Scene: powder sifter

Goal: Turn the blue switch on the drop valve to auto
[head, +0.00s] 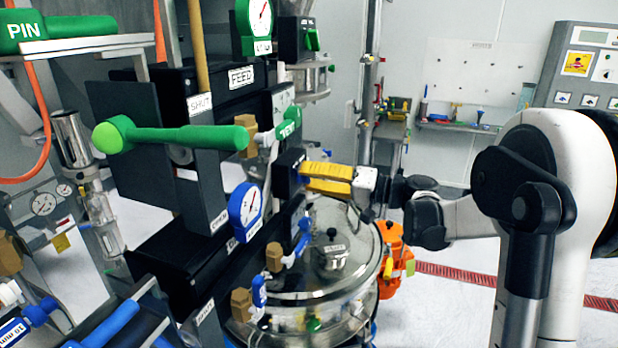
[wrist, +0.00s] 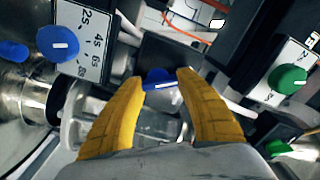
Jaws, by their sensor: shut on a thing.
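The blue switch (wrist: 157,76) shows in the wrist view between the tips of my yellow-fingered gripper (wrist: 162,82). The fingers are shut on it, one on each side. A short white mark on the switch lies nearly level in that view. The switch is mounted on a dark box, which also shows in the head view as a black box (head: 288,172). There my gripper (head: 304,178) reaches in from the right with its tips at the box face. The switch is mostly hidden by the fingers in the head view, and its position labels cannot be read.
A blue dial knob (wrist: 58,44) with a numbered plate and a green knob (wrist: 287,78) flank the gripper. A green-handled lever (head: 170,138) and a blue gauge (head: 245,204) stand left. A round steel lid (head: 320,262) lies below.

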